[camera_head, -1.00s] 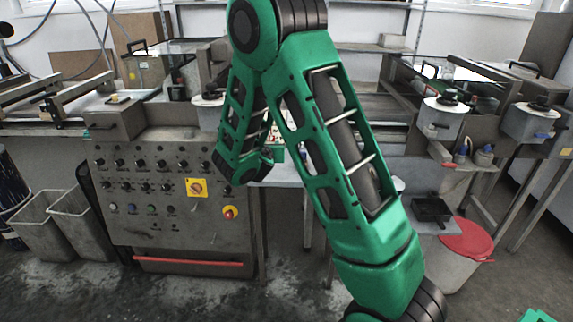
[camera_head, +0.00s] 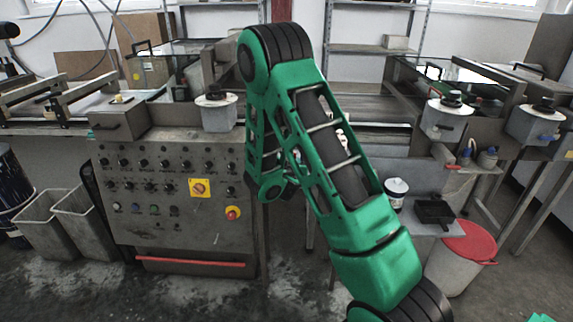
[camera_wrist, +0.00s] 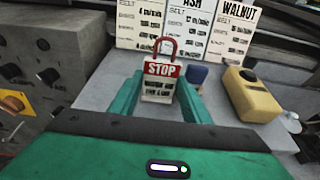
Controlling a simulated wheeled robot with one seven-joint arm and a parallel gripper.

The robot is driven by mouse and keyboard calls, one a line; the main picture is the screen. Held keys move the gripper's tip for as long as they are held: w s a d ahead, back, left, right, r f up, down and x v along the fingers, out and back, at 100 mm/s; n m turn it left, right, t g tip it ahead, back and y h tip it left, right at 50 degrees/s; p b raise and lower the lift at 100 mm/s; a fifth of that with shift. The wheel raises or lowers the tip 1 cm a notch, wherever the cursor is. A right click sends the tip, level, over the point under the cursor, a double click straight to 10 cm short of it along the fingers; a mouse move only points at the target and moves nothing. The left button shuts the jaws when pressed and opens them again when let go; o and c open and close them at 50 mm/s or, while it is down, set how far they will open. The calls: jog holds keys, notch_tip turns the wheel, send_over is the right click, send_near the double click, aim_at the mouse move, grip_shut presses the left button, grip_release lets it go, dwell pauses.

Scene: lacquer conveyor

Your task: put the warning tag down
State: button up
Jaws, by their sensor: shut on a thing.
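The warning tag (camera_wrist: 161,69) is a white tag with a red STOP band and a red loop on top. In the wrist view it stands upright between the green fingers of my gripper (camera_wrist: 160,92), which is shut on it. A grey tabletop (camera_wrist: 95,92) lies under and around it. I cannot tell whether the tag's lower edge touches the tabletop. In the head view my own arm hides the gripper and the tag.
White cards with wood names (camera_wrist: 185,25) stand behind the tag. A yellow container (camera_wrist: 250,95) and a blue cup (camera_wrist: 197,74) are to its right. A grey control box (camera_wrist: 45,60) is at left. In the head view, a white can (camera_head: 396,193) and black tray (camera_head: 435,213) stand right of my arm.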

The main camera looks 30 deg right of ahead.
jog(key=o, duration=1)
jog(key=shift+o, duration=0.2)
jog(key=v, duration=1.2)
jog(key=s+d+r+m+g, duration=0.1)
jog(key=s+d+m+g, duration=0.45)
jog(key=s+m, duration=0.45)
jog(key=s+d+r+m+g, duration=0.1)
jog(key=s+d+m+g, duration=0.3)
jog(key=s+d+m, duration=0.5)
jog(key=s+a+r+m+g+y, duration=0.1)
jog(key=s+a+r+m+y, duration=0.2)
jog(key=s+a+m, duration=0.4)
jog(key=s+a+r+m+g+y, duration=0.1)
jog(key=s+a+r+m+y, duration=0.2)
jog(key=s+a+m+y, duration=0.2)
jog(key=s+a+m, duration=0.3)
jog(key=s+m, duration=0.1)
jog(key=s, duration=0.1)
jog(key=shift+a+r+m+g, duration=0.25)
jog(key=shift+a+m+g, duration=0.05)
jog(key=shift+g, duration=0.05)
